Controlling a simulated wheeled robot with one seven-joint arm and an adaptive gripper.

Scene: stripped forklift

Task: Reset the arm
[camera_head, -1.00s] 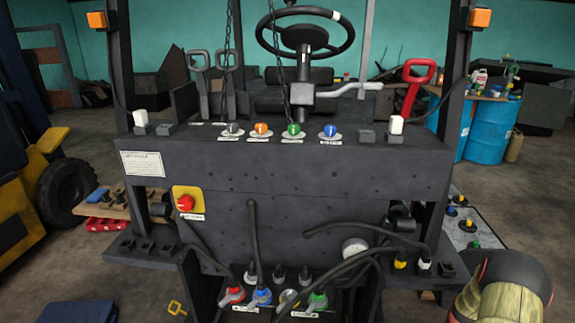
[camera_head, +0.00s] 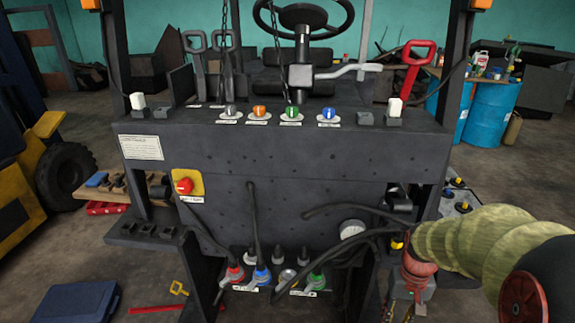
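My arm (camera_head: 475,240) enters at the right edge of the head view, a pale green-beige sleeve with a dark, red-centred joint in front. It bends down to a reddish wrist. My gripper (camera_head: 402,305) hangs below that wrist at the lower right, in front of the forklift's right side. Its fingers are small and cut off by the bottom edge, so I cannot tell whether they are open or shut, or whether they touch anything. The stripped forklift (camera_head: 280,163) fills the middle, with a dark panel facing me.
Coloured knobs line the panel's top; a red button (camera_head: 184,186) sits at its left. Hoses and coloured connectors (camera_head: 262,276) are low in the middle. A blue case (camera_head: 75,303) lies on the floor at left. Blue drums (camera_head: 490,112) stand at back right. Floor shows at lower left.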

